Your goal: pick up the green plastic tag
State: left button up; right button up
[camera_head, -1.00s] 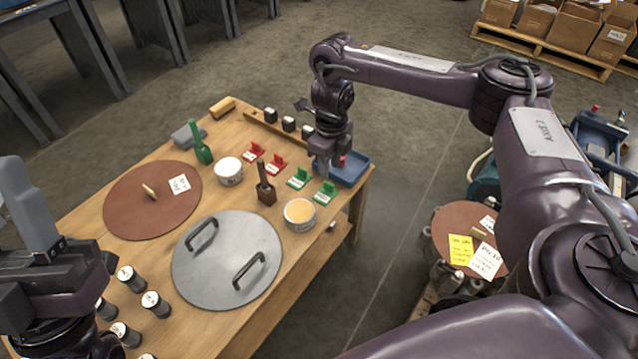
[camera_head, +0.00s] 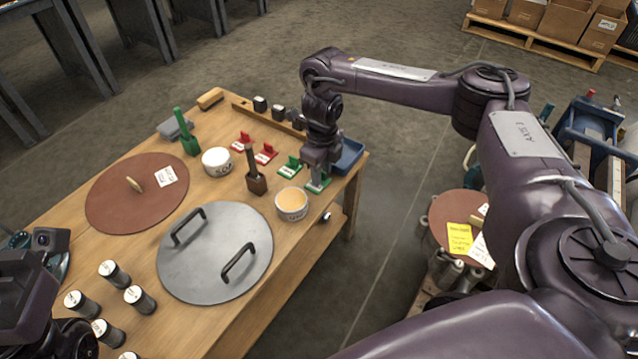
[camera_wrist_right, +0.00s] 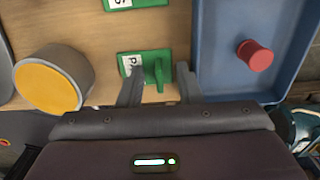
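Two green plastic tags with white labels lie near the table's right edge. One green tag (camera_wrist_right: 147,66) is between the fingers of my right gripper (camera_wrist_right: 160,83); its upright fin stands in the gap, and the fingers look apart from it. In the head view this green tag (camera_head: 318,184) shows just under the right gripper (camera_head: 318,176). The right gripper is open and low over the table. The other green tag (camera_head: 290,167) lies beside it, partly cut off in the wrist view.
A blue tray (camera_head: 349,157) with a red-topped piece (camera_wrist_right: 255,56) stands close beside the right gripper. A tub with yellow contents (camera_head: 291,204) is on its other side. Red tags (camera_head: 265,154), a wooden-handled stamp (camera_head: 256,176) and a grey lid (camera_head: 214,252) are nearby.

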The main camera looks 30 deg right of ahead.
grip_shut()
jog(key=shift+r, duration=0.15)
